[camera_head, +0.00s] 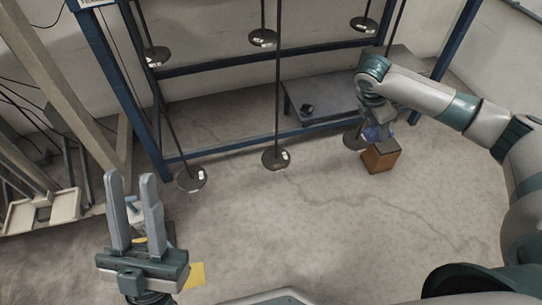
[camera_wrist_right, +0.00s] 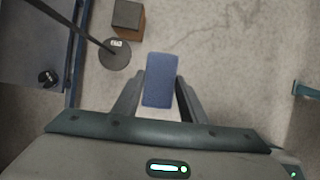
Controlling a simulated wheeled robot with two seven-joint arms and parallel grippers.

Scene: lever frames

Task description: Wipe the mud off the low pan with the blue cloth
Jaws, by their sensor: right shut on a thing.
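The blue cloth (camera_wrist_right: 159,80) is between the fingers of my right gripper (camera_wrist_right: 158,92), which is shut on it; a little of the cloth (camera_head: 379,132) shows in the head view. Several dark round pans hang on rods from the blue frame. Three hang low: one at left (camera_head: 191,179), one in the middle (camera_head: 276,159) and one at right (camera_head: 352,139), partly hidden by my right gripper. A pan (camera_wrist_right: 115,55) with a white label is left of the cloth in the wrist view. I cannot make out mud. My left gripper (camera_head: 131,180) is open and empty.
A brown box (camera_head: 379,161) with a dark top stands on the floor by my right gripper. A grey low table (camera_head: 335,95) behind the frame holds a small dark object (camera_head: 307,108). A yellow sheet (camera_head: 195,275) lies near my left gripper. The middle floor is clear.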

